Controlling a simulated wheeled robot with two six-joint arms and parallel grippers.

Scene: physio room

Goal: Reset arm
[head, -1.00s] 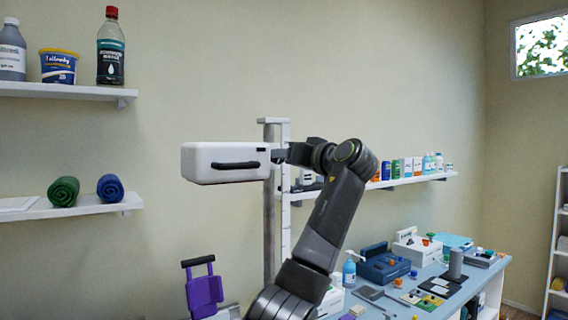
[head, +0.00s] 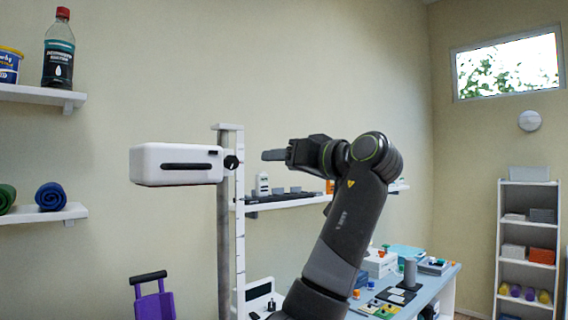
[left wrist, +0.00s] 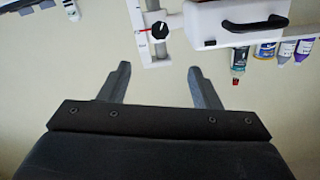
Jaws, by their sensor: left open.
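My left gripper (head: 275,155) is up in front of the wall, pointing left in the head view. It is open and empty, and its two spread fingers also show in the left wrist view (left wrist: 158,68). A white box-shaped unit (head: 165,178) with a dark handle is mounted on an upright post (head: 225,250). A black knob (head: 231,162) is on the unit's right side; it also shows in the left wrist view (left wrist: 159,29), beyond the fingertips. A gap shows between gripper and knob. My right gripper is not in view.
A blue table (head: 437,291) with small goods stands at the lower right. A shelf (head: 300,200) runs along the wall behind my arm. A purple padded piece (head: 155,305) is below the unit. A shelving rack (head: 527,245) stands far right.

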